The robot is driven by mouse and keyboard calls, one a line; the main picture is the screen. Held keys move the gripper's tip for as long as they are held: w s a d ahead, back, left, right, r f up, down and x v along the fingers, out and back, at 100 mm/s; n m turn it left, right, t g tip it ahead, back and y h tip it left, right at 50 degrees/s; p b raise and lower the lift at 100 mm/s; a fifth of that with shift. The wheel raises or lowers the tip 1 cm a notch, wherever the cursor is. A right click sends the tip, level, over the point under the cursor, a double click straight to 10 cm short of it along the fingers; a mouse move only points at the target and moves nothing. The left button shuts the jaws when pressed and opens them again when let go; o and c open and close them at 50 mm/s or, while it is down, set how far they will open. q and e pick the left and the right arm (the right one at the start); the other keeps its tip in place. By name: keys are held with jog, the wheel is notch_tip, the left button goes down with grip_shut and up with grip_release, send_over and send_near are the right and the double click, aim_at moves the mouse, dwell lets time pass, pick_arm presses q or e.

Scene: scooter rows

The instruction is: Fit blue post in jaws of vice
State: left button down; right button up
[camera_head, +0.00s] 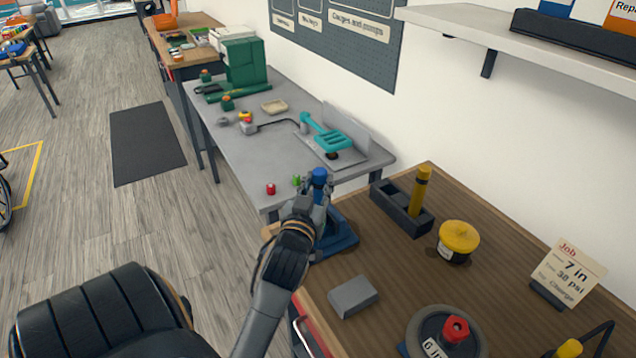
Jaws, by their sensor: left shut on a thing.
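The blue post (319,177) shows its top above the fingers of my left gripper (316,190), which is shut on it. The blue vice (340,236) stands at the left edge of the brown workbench, just below and behind the gripper. My gripper and wrist cover much of the vice and its jaws. I cannot tell whether the post's lower end is between the jaws or above them. My right gripper is not in view.
The brown workbench (395,275) holds a grey block (353,297), a dark holder (398,208) with a yellow post (421,190), a yellow-lidded tin (458,240), a wheel (445,338) and a job card (568,271). A grey table (265,150) adjoins behind.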

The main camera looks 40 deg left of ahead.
pick_arm(q)
jog(key=shift+r, duration=0.1)
jog(key=c, duration=1)
grip_release()
jog(key=shift+o, duration=0.2)
notch_tip(320, 180, up, 10)
